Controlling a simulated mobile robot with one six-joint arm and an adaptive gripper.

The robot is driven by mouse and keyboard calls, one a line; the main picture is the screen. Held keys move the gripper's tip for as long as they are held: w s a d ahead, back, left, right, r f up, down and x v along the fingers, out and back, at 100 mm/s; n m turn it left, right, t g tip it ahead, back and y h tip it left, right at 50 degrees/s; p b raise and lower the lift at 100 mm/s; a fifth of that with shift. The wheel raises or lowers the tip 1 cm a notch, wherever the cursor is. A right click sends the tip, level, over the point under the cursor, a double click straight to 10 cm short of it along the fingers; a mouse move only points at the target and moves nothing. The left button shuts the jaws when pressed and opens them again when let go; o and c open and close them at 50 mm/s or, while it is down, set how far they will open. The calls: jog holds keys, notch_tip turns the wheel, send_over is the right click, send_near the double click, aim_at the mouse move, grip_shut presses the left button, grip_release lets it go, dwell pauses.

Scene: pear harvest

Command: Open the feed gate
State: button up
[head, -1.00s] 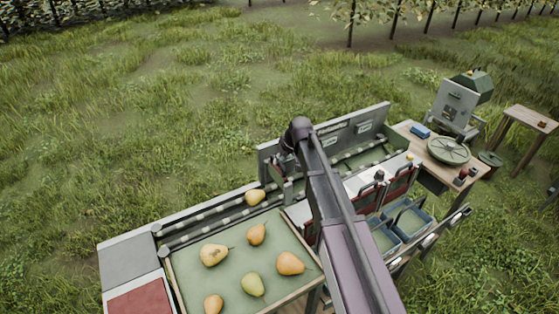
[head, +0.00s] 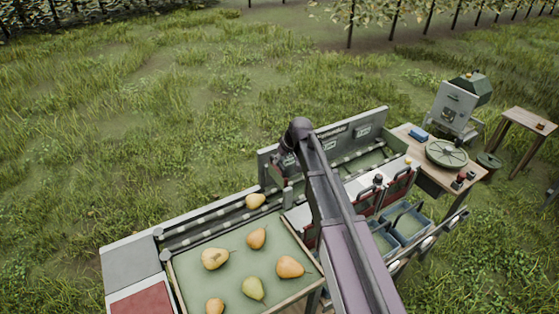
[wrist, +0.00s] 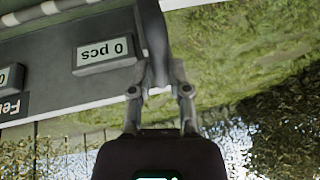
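The feed gate is not clear to make out. A small grey upright part (head: 287,194) stands across the roller lane just right of a yellow pear (head: 255,201), and may be the gate. In the head view my arm covers the area beside it and hides my gripper. In the wrist view my gripper (wrist: 160,78) shows its two finger links, with a dark grey bar (wrist: 153,35) beyond and between them. I cannot tell whether the fingers touch or hold this bar.
A grey back board (head: 370,122) carries "0 pcs" displays; one display (wrist: 107,52) shows upside down in the wrist view, close to my gripper. A green tray (head: 215,285) holds several pears. Blue bins (head: 410,222) and a wooden table (head: 470,165) stand to the right.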

jog(key=o, duration=0.3)
jog(key=shift+f, duration=0.25)
jog(key=shift+f+b, duration=1)
jog(key=shift+b, duration=0.25)
jog(key=p+v, duration=1.3)
jog(key=v, duration=0.1)
jog(key=shift+s+d+f+m+g+h+b, duration=0.35)
jog(key=shift+s+d+f+m+h+b, duration=0.35)
jog(key=shift+s+d+f+b, duration=2.15)
jog(key=shift+s+d+f+m+g+h+b, duration=0.4)
jog(key=shift+s+d+f+m+b, duration=0.55)
jog(key=shift+s+d+f+b, duration=1.85)
jog(key=shift+s+d+f+m+g+h+b, duration=0.25)
jog(key=shift+s+d+f+m+h+b, duration=0.95)
jog(key=shift+s+f+b, duration=2.65)
jog(key=shift+w+d+f+n+y+p, duration=0.3)
jog(key=shift+w+d+f+n+y, duration=0.1)
jog(key=shift+w+d+y, duration=0.15)
